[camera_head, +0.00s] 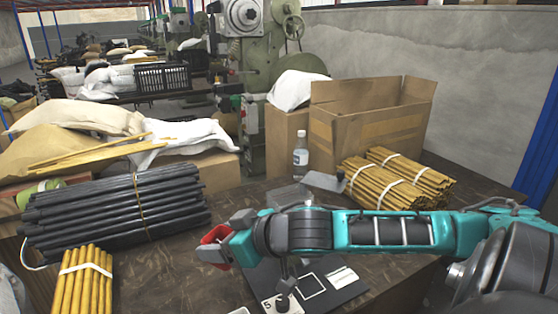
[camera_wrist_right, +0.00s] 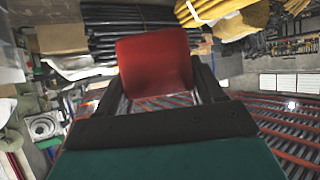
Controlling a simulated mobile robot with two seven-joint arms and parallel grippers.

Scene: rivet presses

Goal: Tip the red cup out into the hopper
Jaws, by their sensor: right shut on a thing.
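The red cup (camera_head: 216,235) is held in my right gripper (camera_head: 214,249), above the dark table left of the black board. In the right wrist view the red cup (camera_wrist_right: 155,65) sits between the two dark fingers of my right gripper (camera_wrist_right: 157,88), which is shut on it. The cup seems tilted; its contents cannot be seen. A clear, open-looking container (camera_head: 289,196) stands behind my right forearm, partly hidden by it; I cannot tell whether it is the hopper. My left gripper is not in view.
Dark rods (camera_head: 120,208) lie bundled at left, with yellow rods (camera_head: 82,285) in front. More yellow bundles (camera_head: 400,180) lie at right near a bottle (camera_head: 300,155) and a cardboard box (camera_head: 365,130). A black board (camera_head: 335,295) lies below my forearm. Bare table shows at front centre.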

